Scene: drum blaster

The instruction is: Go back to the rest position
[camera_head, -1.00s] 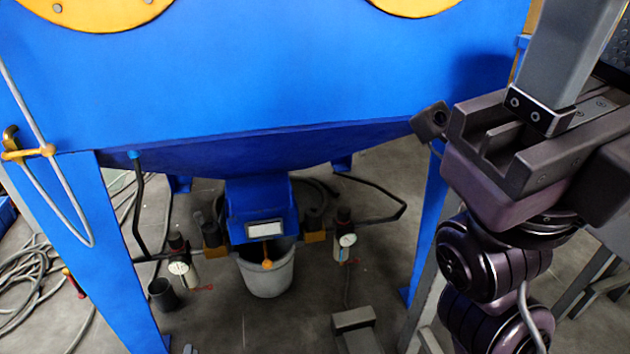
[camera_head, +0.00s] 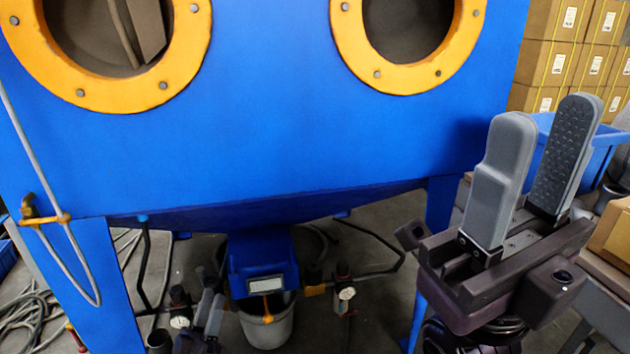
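My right gripper (camera_head: 546,112) is at the right of the head view, fingers pointing up. Its two grey finger pads stand apart with nothing between them, so it is open and empty. It shows in front of the blaster's right leg and lower right corner. My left gripper (camera_head: 208,312) shows only partly at the bottom edge, left of the bucket. Its grey fingers look narrow and small, and I cannot tell whether they are apart. The blue blaster cabinet (camera_head: 270,140) fills the middle, with two orange-ringed round openings (camera_head: 108,100).
A grey bucket (camera_head: 268,328) stands under the blue hopper outlet. Stacked cardboard boxes (camera_head: 552,50) and a blue bin (camera_head: 602,150) are behind my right gripper. Coiled hoses (camera_head: 30,310) lie on the floor at left.

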